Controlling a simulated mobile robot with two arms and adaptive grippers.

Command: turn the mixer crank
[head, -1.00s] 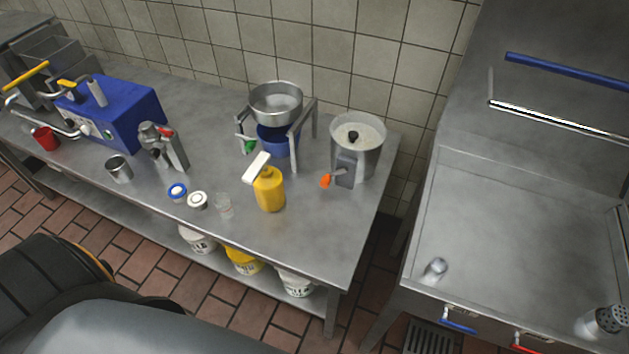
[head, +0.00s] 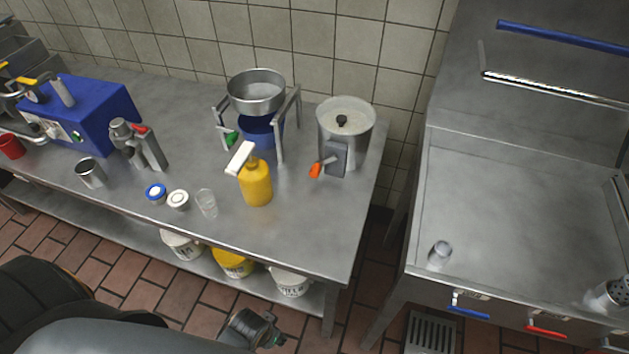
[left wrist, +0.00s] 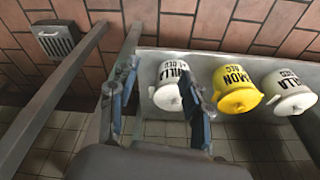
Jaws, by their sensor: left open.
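A round metal pot (head: 365,140) with pale contents stands at the right end of the steel counter, with a dark knob above its middle. A grey box (head: 337,158) on its front carries a crank with an orange handle (head: 316,170). My left gripper (left wrist: 157,82) is open and empty in the left wrist view, its two fingers apart in front of the lower shelf with the tubs. Part of my left arm shows at the bottom of the head view, well below and left of the crank. The crank is not in the left wrist view. My right gripper is not in view.
A yellow pump bottle (head: 256,185) stands left of the crank. A stand with a metal bowl (head: 256,94) is behind it. Several tubs, one yellow (left wrist: 237,92), sit on the lower shelf. The counter (head: 312,235) is clear at its front right.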

